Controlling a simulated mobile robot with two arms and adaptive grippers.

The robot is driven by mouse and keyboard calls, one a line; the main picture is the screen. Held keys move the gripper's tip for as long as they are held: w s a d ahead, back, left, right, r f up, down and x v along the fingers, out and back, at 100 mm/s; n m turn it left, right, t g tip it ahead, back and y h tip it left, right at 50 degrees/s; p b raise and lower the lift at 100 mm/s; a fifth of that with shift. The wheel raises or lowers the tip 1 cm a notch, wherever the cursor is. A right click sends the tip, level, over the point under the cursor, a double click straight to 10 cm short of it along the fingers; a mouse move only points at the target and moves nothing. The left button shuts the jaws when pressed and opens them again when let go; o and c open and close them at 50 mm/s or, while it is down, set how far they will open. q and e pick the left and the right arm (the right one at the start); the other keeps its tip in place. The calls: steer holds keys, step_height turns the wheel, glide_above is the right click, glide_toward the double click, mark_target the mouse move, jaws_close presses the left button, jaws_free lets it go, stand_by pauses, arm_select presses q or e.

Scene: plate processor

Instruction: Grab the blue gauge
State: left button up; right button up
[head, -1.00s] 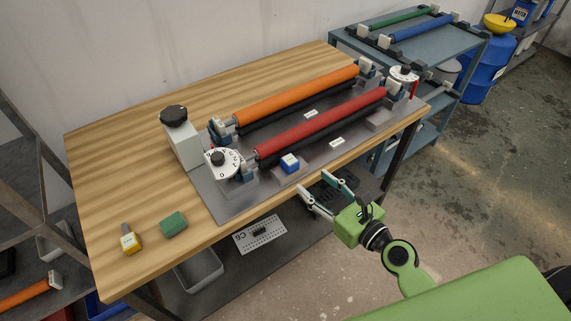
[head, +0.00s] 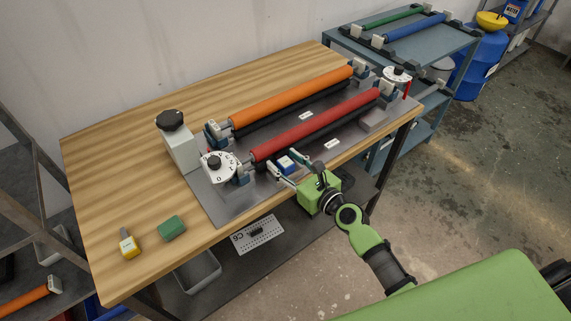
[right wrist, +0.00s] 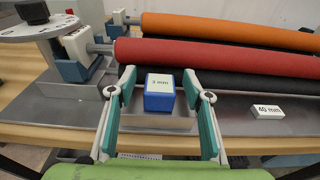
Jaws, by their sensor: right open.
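The blue gauge (head: 285,163) is a small blue block with a white top, sitting on a low metal block at the front of the plate processor. In the right wrist view the blue gauge (right wrist: 159,97) stands between the fingers, and its top label reads "3 mm". My right gripper (head: 283,167) is open, with one finger on each side of the gauge. In the right wrist view the gripper's teal pads (right wrist: 165,110) show gaps to the gauge on both sides. My left gripper is not in view.
A red roller (head: 315,125) lies just behind the gauge, and an orange roller (head: 290,97) lies farther back. A white dial (head: 217,164) stands left of it. A "40 mm" block (right wrist: 267,113) sits to the right. A green block (head: 172,228) and a yellow item (head: 129,244) lie at the front left.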

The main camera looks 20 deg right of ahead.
jaws_close()
stand_by(0.3)
